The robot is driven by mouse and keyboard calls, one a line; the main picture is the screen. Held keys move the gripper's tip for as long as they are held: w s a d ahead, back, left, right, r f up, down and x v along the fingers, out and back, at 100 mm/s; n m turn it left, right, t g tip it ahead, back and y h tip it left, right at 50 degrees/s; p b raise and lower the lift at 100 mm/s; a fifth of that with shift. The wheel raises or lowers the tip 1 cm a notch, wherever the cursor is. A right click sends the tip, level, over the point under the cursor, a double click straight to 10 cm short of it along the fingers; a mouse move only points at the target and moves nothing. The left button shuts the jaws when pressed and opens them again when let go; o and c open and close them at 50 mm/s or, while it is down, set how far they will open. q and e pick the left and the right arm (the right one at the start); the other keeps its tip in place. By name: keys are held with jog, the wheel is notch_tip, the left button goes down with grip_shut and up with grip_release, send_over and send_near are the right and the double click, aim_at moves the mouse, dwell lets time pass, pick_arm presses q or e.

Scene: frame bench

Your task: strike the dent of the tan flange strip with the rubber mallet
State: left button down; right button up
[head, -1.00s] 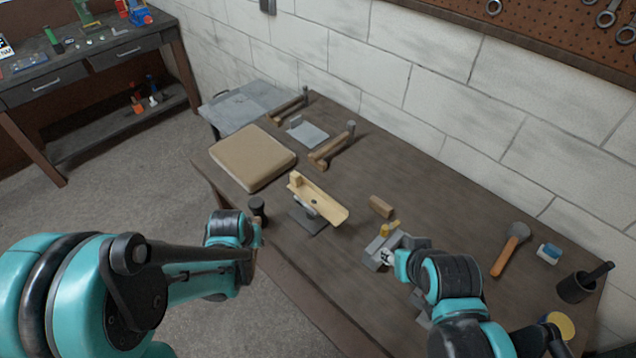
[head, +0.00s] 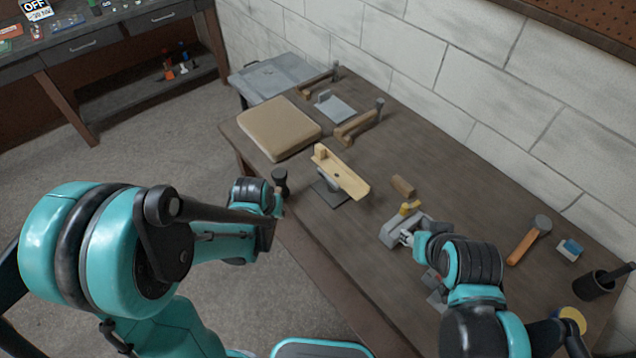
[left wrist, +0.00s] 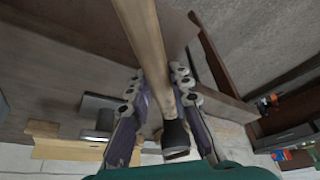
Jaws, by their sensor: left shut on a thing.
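The tan flange strip (head: 345,178) is a trough-like piece, raised on a dark stand (head: 330,194) near the bench's front edge. Its dent is too small to make out. My left gripper (head: 274,202) is shut on the rubber mallet (head: 280,178), just left of the strip and apart from it. In the left wrist view, the mallet's wooden handle (left wrist: 147,45) runs between the fingers (left wrist: 165,120), with its black head (left wrist: 176,137) close below them. My right gripper (head: 408,238) is at a grey block with a yellow part (head: 395,232); its fingers are too small to judge.
A tan pad (head: 280,128) lies at the bench's left end. Wooden clamps (head: 358,125) and a grey plate (head: 336,107) lie behind the strip. A wood block (head: 403,186), an orange-handled hammer (head: 530,240) and a black cup (head: 594,285) are to the right. The back middle is clear.

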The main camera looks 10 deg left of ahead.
pick_arm(q)
jog(key=w+d+r+m+h+p, duration=0.1)
jog(key=w+d+r+m+p, duration=0.1)
jog(key=r, duration=0.3)
jog(key=w+d+r+m+h+p, duration=0.1)
jog(key=w+d+r+m+p, duration=0.1)
jog(key=d+r+m+p, duration=0.2)
jog(key=w+d+r+m+g+h+p, duration=0.1)
jog(key=w+d+r+m+p, duration=0.1)
jog(key=r+p, duration=0.3)
notch_tip(320, 180, up, 2)
jog(key=shift+w+d+r+m, duration=0.2)
jog(key=shift+d+r+m, duration=0.05)
jog(key=shift+d+m, duration=0.25)
jog(key=shift+f+b, duration=1.8)
jog(key=shift+f, duration=0.25)
